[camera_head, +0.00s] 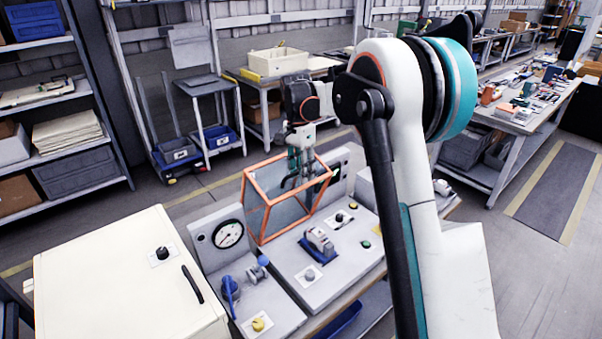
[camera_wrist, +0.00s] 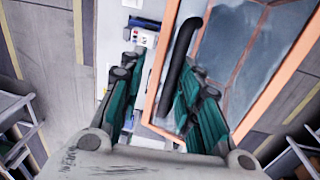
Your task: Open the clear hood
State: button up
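The clear hood (camera_head: 285,215) has an orange frame and stands tilted up at the back of the grey bench panel in the head view. Its pane and orange edge fill the right of the wrist view (camera_wrist: 232,45). A black curved handle (camera_wrist: 180,65) runs along the hood's edge there. My gripper (camera_head: 296,180) is at the hood in the head view, partly seen through or against its frame. In the wrist view my gripper (camera_wrist: 158,85) has its two teal fingers apart. The handle lies between them, close to the right finger; contact is unclear.
A small device on a blue base (camera_head: 319,244) sits on the panel in front of the hood. A round gauge (camera_head: 228,234) and a blue valve (camera_head: 230,288) are to the left. A cream cabinet (camera_head: 130,280) stands at the lower left. Floor behind the bench is clear.

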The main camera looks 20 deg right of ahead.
notch_tip(320, 180, up, 11)
jog(key=w, duration=0.1)
jog(key=shift+a, duration=0.3)
